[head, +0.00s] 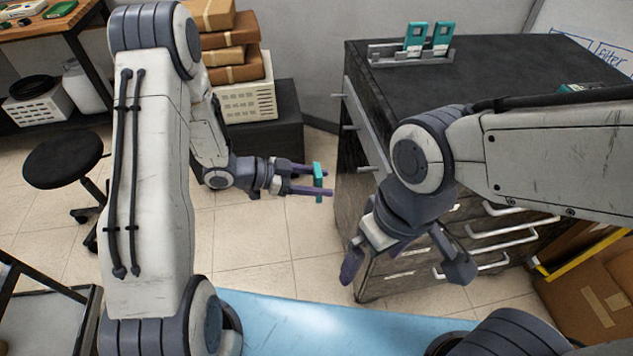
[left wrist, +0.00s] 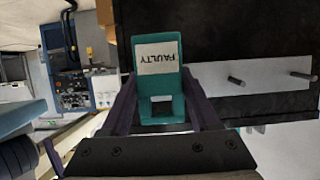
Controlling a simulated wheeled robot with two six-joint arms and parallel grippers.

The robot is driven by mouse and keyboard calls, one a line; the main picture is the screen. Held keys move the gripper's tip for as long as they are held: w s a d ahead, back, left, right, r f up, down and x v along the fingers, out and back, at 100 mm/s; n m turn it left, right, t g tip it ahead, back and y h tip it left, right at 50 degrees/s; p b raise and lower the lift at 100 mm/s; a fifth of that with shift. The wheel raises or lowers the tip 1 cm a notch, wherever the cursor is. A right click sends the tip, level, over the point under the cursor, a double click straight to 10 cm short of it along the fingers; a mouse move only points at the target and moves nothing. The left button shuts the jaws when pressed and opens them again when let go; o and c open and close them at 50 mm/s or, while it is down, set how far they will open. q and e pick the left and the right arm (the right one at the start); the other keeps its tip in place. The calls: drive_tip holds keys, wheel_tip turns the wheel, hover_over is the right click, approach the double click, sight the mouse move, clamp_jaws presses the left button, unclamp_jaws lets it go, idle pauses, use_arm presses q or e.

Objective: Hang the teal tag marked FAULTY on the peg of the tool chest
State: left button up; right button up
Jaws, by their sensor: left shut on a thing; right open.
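My left gripper (head: 312,181) is shut on a teal tag (head: 318,176), held in the air left of the tool chest (head: 487,75). In the left wrist view the tag (left wrist: 157,72) shows a white label reading FAULTY and a slot near the fingers. Several pegs stick out of the chest's left side, one of them near the tag (head: 368,169); the tag is apart from them. The left wrist view shows two pegs, a nearer one (left wrist: 236,81) and a farther one (left wrist: 301,76), right of the tag. My right gripper (head: 405,262) is open and empty before the chest's drawers.
Two more teal tags (head: 415,38) (head: 440,38) stand in a grey rack (head: 385,58) on the chest top. A black stool (head: 62,158) stands at left. Boxes and a white crate (head: 250,102) are behind my left gripper. A cardboard box (head: 597,290) lies at right.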

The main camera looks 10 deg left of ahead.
use_arm(q)
drive_tip(key=b, duration=0.2)
approach(376, 176)
drive_tip(key=shift+d+f, duration=0.9)
drive_tip(key=shift+f, duration=0.45)
drive_tip(key=shift+w, duration=0.3)
use_arm(e)
drive_tip(key=shift+f, duration=0.8)
use_arm(q)
drive_tip(key=shift+p, duration=0.75)
use_arm(e)
drive_tip(key=shift+r, duration=0.5)
use_arm(q)
drive_tip(key=shift+d, duration=0.1)
drive_tip(key=shift+w+d, duration=0.25)
drive_tip(key=shift+d, duration=0.45)
drive_tip(key=shift+w+d, duration=0.2)
drive_tip(key=shift+d, duration=0.5)
drive_tip(key=shift+w+d, duration=0.25)
drive_tip(key=shift+d, duration=0.55)
use_arm(e)
drive_tip(key=shift+a, duration=0.2)
